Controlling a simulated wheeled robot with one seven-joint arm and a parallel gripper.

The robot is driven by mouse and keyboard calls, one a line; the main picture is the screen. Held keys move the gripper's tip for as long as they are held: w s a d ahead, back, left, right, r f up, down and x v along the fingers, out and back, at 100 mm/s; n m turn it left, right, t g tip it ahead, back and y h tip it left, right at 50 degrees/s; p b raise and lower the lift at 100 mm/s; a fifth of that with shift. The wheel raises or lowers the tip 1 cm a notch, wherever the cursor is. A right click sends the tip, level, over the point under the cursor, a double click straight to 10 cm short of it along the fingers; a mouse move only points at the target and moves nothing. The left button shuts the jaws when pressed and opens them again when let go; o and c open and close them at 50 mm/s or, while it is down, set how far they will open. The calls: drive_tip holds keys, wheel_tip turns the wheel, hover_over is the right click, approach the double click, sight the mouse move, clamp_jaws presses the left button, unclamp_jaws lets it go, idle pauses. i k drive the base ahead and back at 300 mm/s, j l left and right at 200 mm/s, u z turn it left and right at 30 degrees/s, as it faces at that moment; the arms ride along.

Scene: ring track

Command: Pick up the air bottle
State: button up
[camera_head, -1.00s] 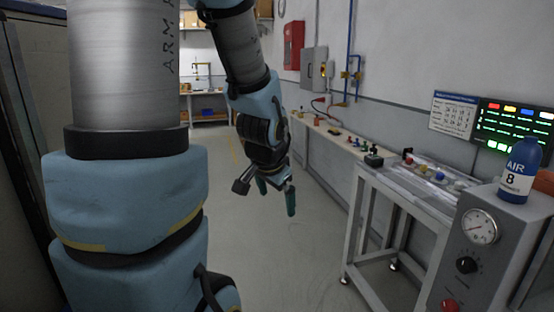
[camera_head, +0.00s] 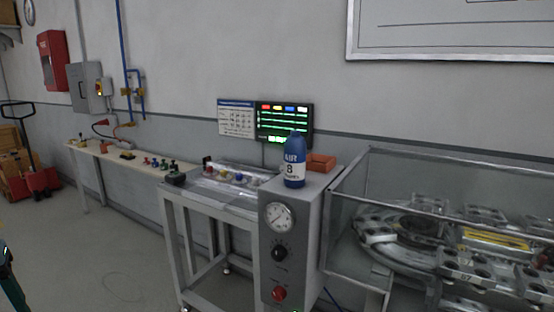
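The air bottle (camera_head: 294,163) is blue with a white label reading "AIR 8". It stands upright on top of a grey control box (camera_head: 291,240) with a gauge, a black knob and a red button. My gripper is mostly outside the picture; only a teal finger (camera_head: 10,279) shows at the lower left edge, far to the left of the bottle and apart from it. Whether it is open or shut is not visible.
An orange-brown object (camera_head: 321,162) lies right behind the bottle. A clear-walled ring track (camera_head: 400,237) stands to the right. A metal-framed table (camera_head: 213,202) with coloured knobs is left of the box. The floor (camera_head: 110,262) at left is clear.

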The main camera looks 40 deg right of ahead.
sight(295, 144)
drive_tip(key=i+z, duration=0.1)
drive_tip(key=z, duration=0.25)
drive_tip(key=i+z, duration=0.1)
drive_tip(key=z, duration=0.25)
drive_tip(key=i+j+z, duration=0.1)
drive_tip(key=z, duration=0.25)
